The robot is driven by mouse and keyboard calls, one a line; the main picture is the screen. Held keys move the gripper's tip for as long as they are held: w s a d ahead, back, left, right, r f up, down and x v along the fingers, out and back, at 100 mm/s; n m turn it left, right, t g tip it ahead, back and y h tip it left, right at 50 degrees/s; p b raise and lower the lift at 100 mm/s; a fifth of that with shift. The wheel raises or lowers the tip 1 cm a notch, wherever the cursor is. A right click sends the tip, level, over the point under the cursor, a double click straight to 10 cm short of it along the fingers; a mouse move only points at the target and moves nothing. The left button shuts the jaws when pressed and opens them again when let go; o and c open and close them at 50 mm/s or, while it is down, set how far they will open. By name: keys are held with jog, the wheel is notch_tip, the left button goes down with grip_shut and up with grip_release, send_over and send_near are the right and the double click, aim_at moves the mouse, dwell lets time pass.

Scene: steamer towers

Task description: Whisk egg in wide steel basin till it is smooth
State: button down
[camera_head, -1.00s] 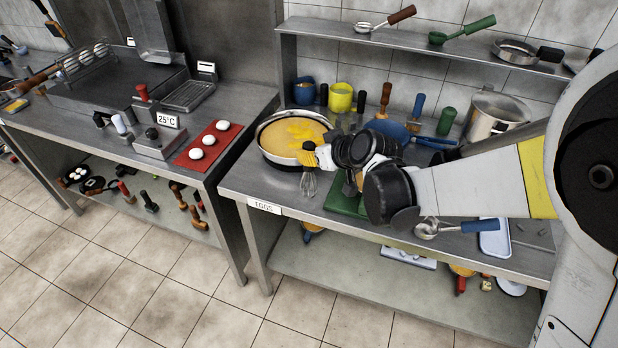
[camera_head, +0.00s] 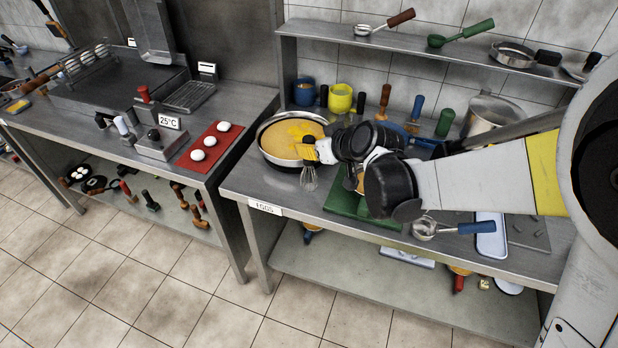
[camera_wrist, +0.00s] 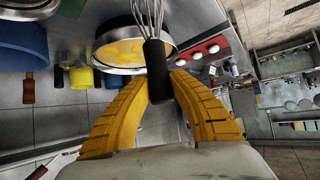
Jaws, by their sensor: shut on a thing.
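The wide steel basin (camera_head: 271,158) stands at the left end of the counter. It holds egg (camera_head: 280,138), orange-yellow with brighter yellow patches, so its colour is uneven. My gripper (camera_head: 318,150) is at the basin's right side, its yellow fingers shut on the dark handle of the whisk (camera_head: 309,180). The whisk hangs wires down and appears just outside the basin's near right rim. In the wrist view the whisk's handle (camera_wrist: 156,72) sits between my fingertips (camera_wrist: 160,85), with the basin (camera_wrist: 125,68) and egg (camera_wrist: 128,49) beyond it.
A green board (camera_head: 350,208) lies under my arm. Blue (camera_head: 304,92) and yellow (camera_head: 340,97) cups and a pot (camera_head: 490,112) stand at the back. A red mat (camera_head: 214,143) with white eggs is on the left counter, across a gap. A shelf (camera_head: 400,38) runs above.

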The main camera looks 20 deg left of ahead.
aim_at(307, 136)
jog(key=shift+r+p, duration=1.05)
jog(key=shift+r, duration=0.55)
